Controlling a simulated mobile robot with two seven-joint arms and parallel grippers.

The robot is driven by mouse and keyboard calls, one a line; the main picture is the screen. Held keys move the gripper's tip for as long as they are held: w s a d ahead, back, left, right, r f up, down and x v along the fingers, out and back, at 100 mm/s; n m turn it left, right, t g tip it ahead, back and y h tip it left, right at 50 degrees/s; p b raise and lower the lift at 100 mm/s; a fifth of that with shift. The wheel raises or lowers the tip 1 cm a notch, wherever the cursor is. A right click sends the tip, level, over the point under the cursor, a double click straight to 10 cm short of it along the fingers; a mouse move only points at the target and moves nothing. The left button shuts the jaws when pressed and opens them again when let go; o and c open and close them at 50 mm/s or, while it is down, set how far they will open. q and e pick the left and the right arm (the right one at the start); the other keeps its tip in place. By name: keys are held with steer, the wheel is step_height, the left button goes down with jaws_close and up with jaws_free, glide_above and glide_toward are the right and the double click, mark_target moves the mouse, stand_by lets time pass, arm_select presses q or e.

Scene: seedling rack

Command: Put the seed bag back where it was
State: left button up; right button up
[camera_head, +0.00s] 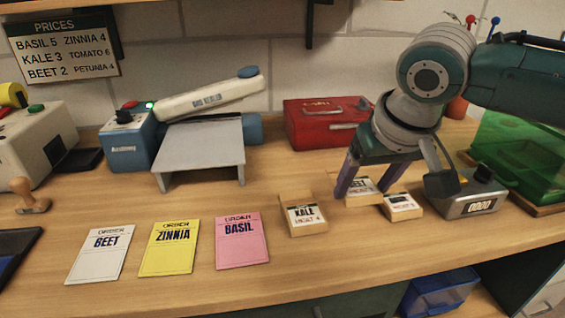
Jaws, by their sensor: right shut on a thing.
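My right gripper (366,188) reaches down from the upper right. Its two purple fingers are shut on a tan seed bag with a white BEET label (358,184). The fingers cover part of this bag, and I cannot tell whether it rests on the wooden counter or is just above it. A KALE seed bag (304,215) lies to its left and nearer the front. A smaller labelled bag (402,205) lies close to its right; its print is too small to read. My left gripper is not in view.
Order cards for beet (99,252), zinnia (169,246) and basil (242,241) lie at the front. A red box (322,125), a sealer (205,100) with a grey stand (203,145), a grey device (470,198) and a green case (520,150) stand around.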

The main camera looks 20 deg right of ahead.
mark_target(364, 203)
step_height(364, 203, down, 4)
steer(key=shift+r+b, duration=0.1)
steer(key=shift+b, duration=0.35)
steer(key=shift+f, duration=0.35)
steer(key=shift+f, duration=0.1)
steer(key=o, duration=1.4)
